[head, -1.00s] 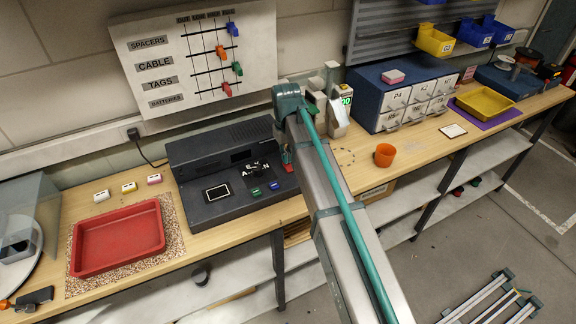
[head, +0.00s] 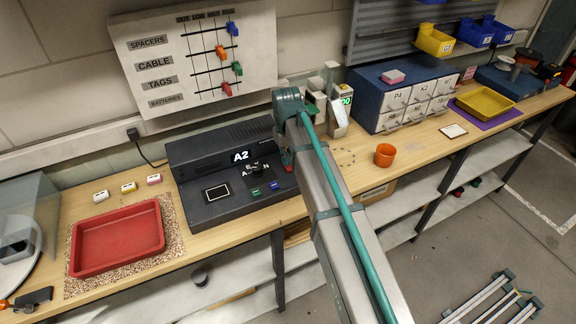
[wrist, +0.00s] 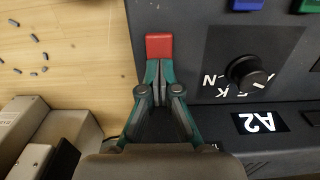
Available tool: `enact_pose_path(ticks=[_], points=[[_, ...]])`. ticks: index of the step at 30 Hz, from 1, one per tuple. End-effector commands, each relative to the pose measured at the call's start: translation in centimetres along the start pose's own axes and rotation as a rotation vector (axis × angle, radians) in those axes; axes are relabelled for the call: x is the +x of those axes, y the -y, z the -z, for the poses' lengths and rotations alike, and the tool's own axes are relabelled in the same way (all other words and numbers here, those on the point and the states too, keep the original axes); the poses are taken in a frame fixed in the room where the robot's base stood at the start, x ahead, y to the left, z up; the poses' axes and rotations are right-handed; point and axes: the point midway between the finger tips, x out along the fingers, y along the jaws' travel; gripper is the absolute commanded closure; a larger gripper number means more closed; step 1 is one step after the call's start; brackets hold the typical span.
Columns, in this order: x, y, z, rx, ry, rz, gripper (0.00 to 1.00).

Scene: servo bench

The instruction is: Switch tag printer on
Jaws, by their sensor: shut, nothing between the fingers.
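The tag printer (head: 225,175) is a dark grey machine on the bench, left of my arm in the head view. Its small display is lit and reads A2, and the display (wrist: 261,122) also shows in the wrist view. A red switch piece (wrist: 159,46) sits at the printer's edge. My gripper (wrist: 158,72) is shut and empty, with its fingertips at the near end of the red piece. I cannot tell whether they touch it. In the head view my arm mostly hides the gripper.
A black knob (wrist: 248,73) with letters around it is on the printer top, near green (head: 256,192) and blue (head: 274,186) buttons. A red tray (head: 118,240) lies to the left. An orange cup (head: 384,155) and a drawer cabinet (head: 405,95) stand to the right.

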Motion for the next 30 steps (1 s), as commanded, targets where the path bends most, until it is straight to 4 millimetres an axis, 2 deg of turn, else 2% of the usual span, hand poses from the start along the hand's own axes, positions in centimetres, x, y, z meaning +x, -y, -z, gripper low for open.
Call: enact_pose_path(ticks=[8, 30], points=[[-0.7, 0.0, -0.1, 0.0, 0.003, 0.001, 1.0], [-6.1, 0.0, 0.0, 0.0, 0.002, 0.0, 1.0]])
